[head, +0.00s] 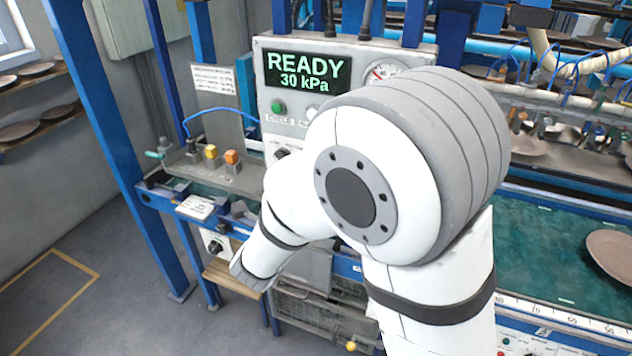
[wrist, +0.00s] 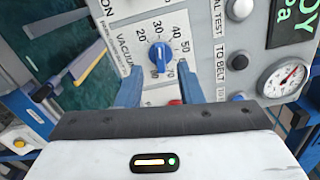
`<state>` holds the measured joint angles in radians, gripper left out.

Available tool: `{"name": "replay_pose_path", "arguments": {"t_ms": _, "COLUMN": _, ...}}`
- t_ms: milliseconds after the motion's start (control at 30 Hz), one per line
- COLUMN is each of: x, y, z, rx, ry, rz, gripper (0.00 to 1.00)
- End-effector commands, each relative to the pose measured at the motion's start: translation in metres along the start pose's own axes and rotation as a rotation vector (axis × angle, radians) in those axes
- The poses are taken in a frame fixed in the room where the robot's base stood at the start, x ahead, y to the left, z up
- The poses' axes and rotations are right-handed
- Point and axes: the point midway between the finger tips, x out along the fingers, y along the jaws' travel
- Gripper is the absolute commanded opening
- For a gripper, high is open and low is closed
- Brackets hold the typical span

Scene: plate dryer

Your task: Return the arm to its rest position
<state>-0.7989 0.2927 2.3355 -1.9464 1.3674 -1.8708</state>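My arm fills the middle of the head view, and my gripper is hidden there. In the wrist view my gripper (wrist: 159,72) shows two blue fingers, apart with nothing held between them. They point at a grey control panel (wrist: 205,50). A blue vacuum knob (wrist: 160,55) on a numbered dial lies ahead, seen between the fingertips; I cannot tell the exact gap to it. In the head view the panel's display (head: 307,72) reads READY, 30 kPa.
In the head view, a blue post (head: 115,130) and a ledge with buttons (head: 212,170) stand left of the panel. A green belt (head: 555,245) with a brown plate (head: 612,252) lies right. Floor at lower left is clear.

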Motion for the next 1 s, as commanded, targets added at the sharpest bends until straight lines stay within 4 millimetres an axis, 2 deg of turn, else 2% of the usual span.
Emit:
{"name": "replay_pose_path", "arguments": {"t_ms": 100, "x": -0.015, "y": 0.001, "z": 0.001, "rx": 0.000, "ry": -0.003, "rz": 0.001, "gripper": 0.34}}
{"name": "replay_pose_path", "arguments": {"t_ms": 200, "x": -0.020, "y": 0.001, "z": 0.000, "rx": 0.001, "ry": 0.000, "rz": 0.000, "gripper": 0.34}}
{"name": "replay_pose_path", "arguments": {"t_ms": 733, "x": -0.021, "y": 0.000, "z": 0.000, "rx": 0.000, "ry": 0.001, "rz": 0.001, "gripper": 0.34}}
{"name": "replay_pose_path", "arguments": {"t_ms": 767, "x": -0.018, "y": -0.003, "z": -0.008, "rx": 0.031, "ry": 0.028, "rz": 0.006, "gripper": 0.34}}
{"name": "replay_pose_path", "arguments": {"t_ms": 867, "x": -0.005, "y": -0.014, "z": -0.050, "rx": 0.216, "ry": 0.183, "rz": 0.032, "gripper": 0.34}}
{"name": "replay_pose_path", "arguments": {"t_ms": 1000, "x": -0.002, "y": -0.028, "z": -0.141, "rx": 0.677, "ry": 0.537, "rz": 0.030, "gripper": 0.34}}
